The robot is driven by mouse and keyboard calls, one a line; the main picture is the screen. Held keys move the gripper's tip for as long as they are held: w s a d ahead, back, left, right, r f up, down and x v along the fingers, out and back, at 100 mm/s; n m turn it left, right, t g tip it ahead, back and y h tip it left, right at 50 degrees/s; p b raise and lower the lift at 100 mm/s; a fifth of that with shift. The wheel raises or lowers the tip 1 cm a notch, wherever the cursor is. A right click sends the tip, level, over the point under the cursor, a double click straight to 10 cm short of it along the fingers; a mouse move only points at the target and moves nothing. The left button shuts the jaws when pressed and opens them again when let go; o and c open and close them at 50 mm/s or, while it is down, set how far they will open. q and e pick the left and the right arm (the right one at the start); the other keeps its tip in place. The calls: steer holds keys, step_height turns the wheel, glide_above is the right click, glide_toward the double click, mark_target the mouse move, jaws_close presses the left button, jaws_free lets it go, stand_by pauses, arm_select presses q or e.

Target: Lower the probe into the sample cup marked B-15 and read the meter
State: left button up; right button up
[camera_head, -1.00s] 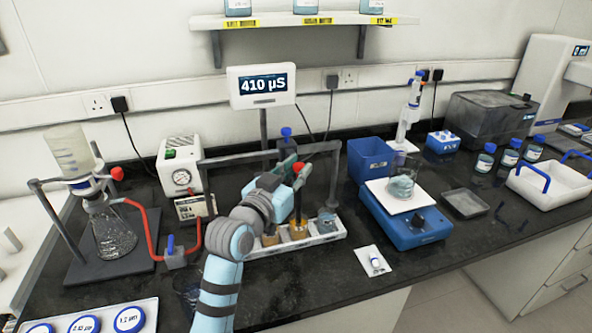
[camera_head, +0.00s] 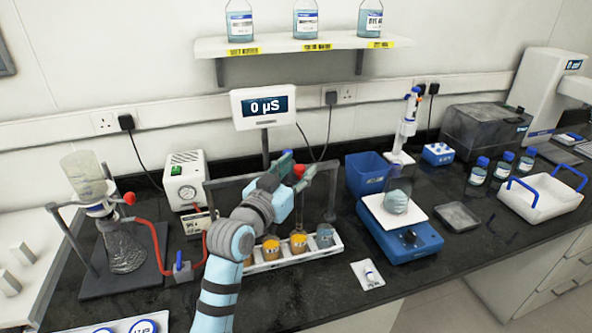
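My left gripper (camera_head: 297,174) is above the cup rack (camera_head: 292,264), by the grey frame. A red knob (camera_head: 298,171) shows between its fingers, which look closed around the top of the probe; the probe's shaft is mostly hidden. The rack holds two orange cups (camera_head: 271,248) and (camera_head: 298,243) and a grey-blue cup (camera_head: 324,236) at its right. My arm covers the rack's left end. Cup labels are too small to read. The meter (camera_head: 264,107) behind the frame reads 0 µS. My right gripper does not show.
A second, blue knob (camera_head: 287,154) stands behind my gripper. A filter flask (camera_head: 124,247) with a red hose is at the left. A blue balance (camera_head: 400,235) with a beaker (camera_head: 397,197) is right of the rack. A small card (camera_head: 368,275) lies in front.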

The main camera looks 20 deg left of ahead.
arm_select(q)
steer(key=shift+s, duration=0.15)
steer(key=v, duration=1.1)
steer(key=shift+s, duration=0.35)
steer(key=shift+a+f, duration=0.1)
steer(key=shift+a, duration=0.05)
